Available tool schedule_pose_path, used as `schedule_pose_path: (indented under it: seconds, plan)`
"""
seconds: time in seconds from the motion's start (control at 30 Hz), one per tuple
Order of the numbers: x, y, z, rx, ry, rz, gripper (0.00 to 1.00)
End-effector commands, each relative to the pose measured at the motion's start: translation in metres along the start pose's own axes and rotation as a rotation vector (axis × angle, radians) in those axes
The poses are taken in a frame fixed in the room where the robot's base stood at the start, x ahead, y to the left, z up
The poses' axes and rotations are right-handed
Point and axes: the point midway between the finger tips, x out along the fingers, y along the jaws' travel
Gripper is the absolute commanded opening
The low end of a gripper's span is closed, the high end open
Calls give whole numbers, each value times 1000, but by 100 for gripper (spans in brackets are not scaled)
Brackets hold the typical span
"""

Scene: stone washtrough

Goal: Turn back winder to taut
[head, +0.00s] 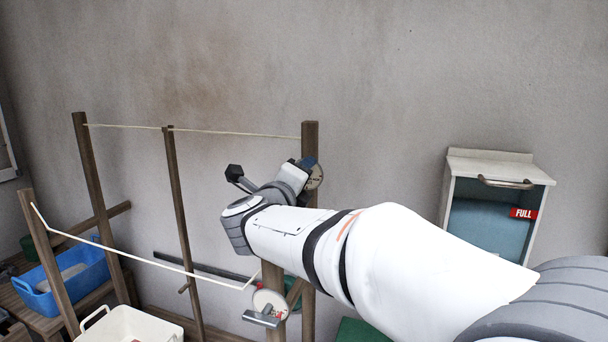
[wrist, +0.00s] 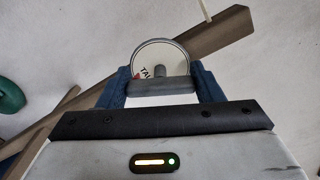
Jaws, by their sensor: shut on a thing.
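The back winder (head: 316,178) is a pale round disc on the back right wooden post (head: 310,137), partly hidden behind my gripper (head: 303,166). In the wrist view the winder disc (wrist: 160,54) shows part of a word, "TAU", and a red mark at its lower left. My gripper's blue fingers stand at both ends of the grey crank handle (wrist: 160,87) and are shut on it. The back line (head: 235,133) runs from the back left post to the back right post and looks nearly straight.
The front winder (head: 270,304) with its grey handle is on a nearer post, below my arm; its line (head: 140,251) runs to the front left post. A blue tub (head: 45,302) and a white basket (head: 120,325) stand left. A cabinet (head: 490,160) marked FULL hangs right.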

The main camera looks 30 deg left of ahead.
Motion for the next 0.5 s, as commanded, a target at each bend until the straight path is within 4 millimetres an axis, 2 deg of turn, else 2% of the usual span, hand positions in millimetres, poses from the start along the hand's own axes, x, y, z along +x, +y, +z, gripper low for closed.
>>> schedule_pose_path:
  seconds: [0.2, 0.5]
  plan:
    - [0, -2, 2, -188, -2, -1, 37]
    - [0, -1, 2, -374, -2, -1, 37]
